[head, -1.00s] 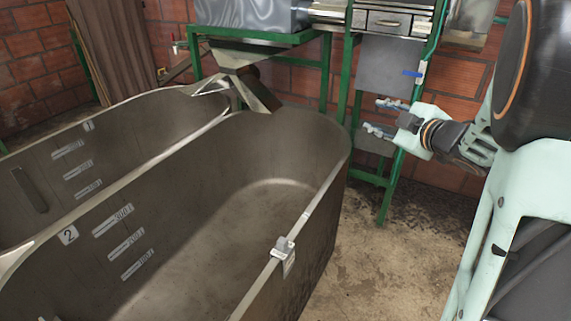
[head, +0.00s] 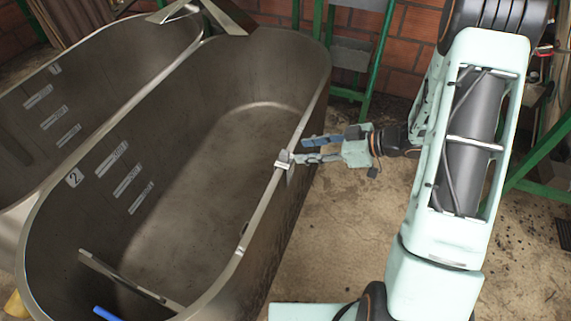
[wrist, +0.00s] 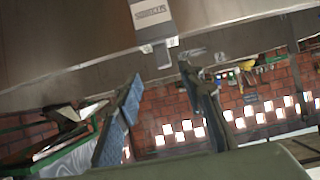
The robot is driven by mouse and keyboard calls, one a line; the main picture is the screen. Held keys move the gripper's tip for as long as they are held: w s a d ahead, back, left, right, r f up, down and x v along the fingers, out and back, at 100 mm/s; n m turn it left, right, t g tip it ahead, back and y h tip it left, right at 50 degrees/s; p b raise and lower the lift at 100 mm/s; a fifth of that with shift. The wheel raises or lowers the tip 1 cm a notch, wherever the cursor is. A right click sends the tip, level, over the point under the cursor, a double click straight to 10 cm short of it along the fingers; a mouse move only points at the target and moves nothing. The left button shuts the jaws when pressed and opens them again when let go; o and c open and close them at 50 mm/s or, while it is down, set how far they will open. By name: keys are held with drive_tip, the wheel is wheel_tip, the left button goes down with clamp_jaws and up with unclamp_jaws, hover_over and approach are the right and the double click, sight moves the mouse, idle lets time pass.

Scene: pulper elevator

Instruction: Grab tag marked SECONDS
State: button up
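A pale metal clip-on tag (head: 285,160) hangs over the right rim of the tank marked 2. In the wrist view the tag (wrist: 152,20) is at the top centre, with a dark printed word upside down that looks like SECONDS. My gripper (head: 305,150) is at the outer right side of that rim, with its fingers pointing left at the tag. In the wrist view its blue-padded fingers (wrist: 160,95) are spread apart with nothing between them. The tag's lower end is just beyond the fingertips; I cannot tell whether one finger touches it.
Tank 2 (head: 243,228) is a deep metal tub beside a second tub (head: 118,90) on the left. A blue-ended bar (head: 105,313) shows in the near end of tank 2. Green frame posts (head: 378,65) stand behind. The concrete floor (head: 335,235) right of the tank is bare.

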sight(287, 153)
drive_tip(key=shift+s+a+b+x, duration=0.1)
drive_tip(key=shift+s+b+x, duration=0.05)
drive_tip(key=shift+x, duration=1.75)
drive_tip(key=shift+s+a+b+x, duration=0.1)
drive_tip(key=shift+s+b+x, duration=0.1)
drive_tip(key=shift+x, duration=1.65)
drive_tip(key=shift+r, duration=0.15)
drive_tip(key=shift+c, duration=0.3)
clamp_jaws()
